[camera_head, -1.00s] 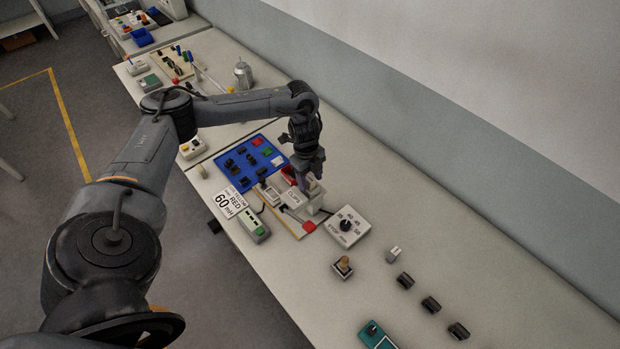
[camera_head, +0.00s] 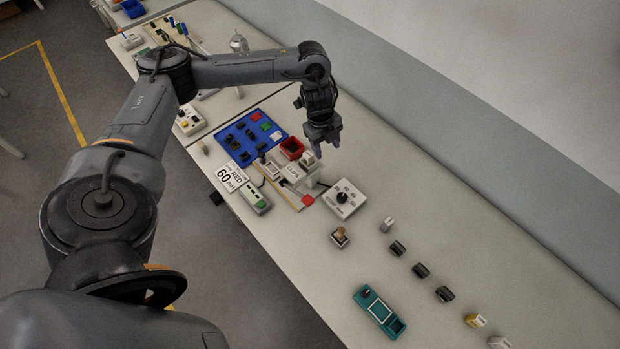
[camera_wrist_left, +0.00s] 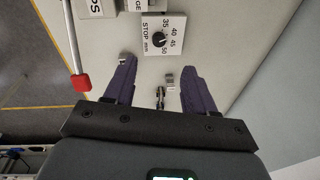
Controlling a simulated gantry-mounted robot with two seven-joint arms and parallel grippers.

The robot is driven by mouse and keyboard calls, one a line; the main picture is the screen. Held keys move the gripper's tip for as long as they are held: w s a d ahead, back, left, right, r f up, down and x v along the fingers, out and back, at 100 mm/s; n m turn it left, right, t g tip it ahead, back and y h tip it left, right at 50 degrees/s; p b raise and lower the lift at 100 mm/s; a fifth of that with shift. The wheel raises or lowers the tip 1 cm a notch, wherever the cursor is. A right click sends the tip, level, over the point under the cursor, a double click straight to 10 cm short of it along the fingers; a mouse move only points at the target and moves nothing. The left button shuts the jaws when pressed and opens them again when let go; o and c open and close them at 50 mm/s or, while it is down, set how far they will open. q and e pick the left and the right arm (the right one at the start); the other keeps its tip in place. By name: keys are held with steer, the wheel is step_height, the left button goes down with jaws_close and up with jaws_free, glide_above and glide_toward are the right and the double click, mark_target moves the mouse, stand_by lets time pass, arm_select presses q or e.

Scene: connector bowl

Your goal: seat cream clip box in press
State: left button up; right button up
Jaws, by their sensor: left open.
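A white press-like fixture (camera_head: 312,178), beside a board labelled CLIPS (camera_head: 292,171), stands mid-bench with a red-knobbed lever (camera_head: 307,200). A small cream block (camera_head: 307,159) shows at its top; it looks like the cream clip box, but I cannot tell whether it is fully seated. My left gripper (camera_head: 326,142) is open, above and to the right of the fixture, apart from it. In the left wrist view its two fingers (camera_wrist_left: 158,68) are spread with nothing held between them. The red knob (camera_wrist_left: 81,83) shows there at left. My right gripper is not in view.
A dial box (camera_head: 343,198) marked STOP is right of the fixture. A red bin (camera_head: 291,148) and blue tray (camera_head: 250,138) are behind. A wooden-topped piece (camera_head: 340,237), several small connectors (camera_head: 421,270) and a teal device (camera_head: 379,312) lie nearer.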

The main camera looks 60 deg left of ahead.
arm_select(q)
steer(key=w+d+f+m+t+h, duration=0.1)
steer(key=d+f, duration=0.2)
steer(key=d, duration=0.4)
steer(key=w+d+f+m+t, duration=0.1)
steer(key=d+f, duration=0.1)
steer(key=d, duration=0.6)
steer(key=s+d+r+n+t+h, duration=0.1)
steer(key=s+d+n+t, duration=0.1)
steer(key=d, duration=0.8)
steer(key=s+d+r+n+t+h, duration=0.1)
steer(key=d+n+t, duration=0.1)
steer(key=d, duration=0.7)
steer(key=s+a+n+g+y, duration=0.1)
steer(key=s+a+n+y, duration=0.1)
steer(key=s+a+n, duration=0.3)
steer(key=s+a+n+g+y, duration=0.2)
steer(key=s+a+n, duration=0.4)
steer(key=s, duration=0.6)
steer(key=n, duration=0.2)
steer(key=shift+a+f+n+g, duration=0.2)
steer(key=shift+f+n+g, duration=0.1)
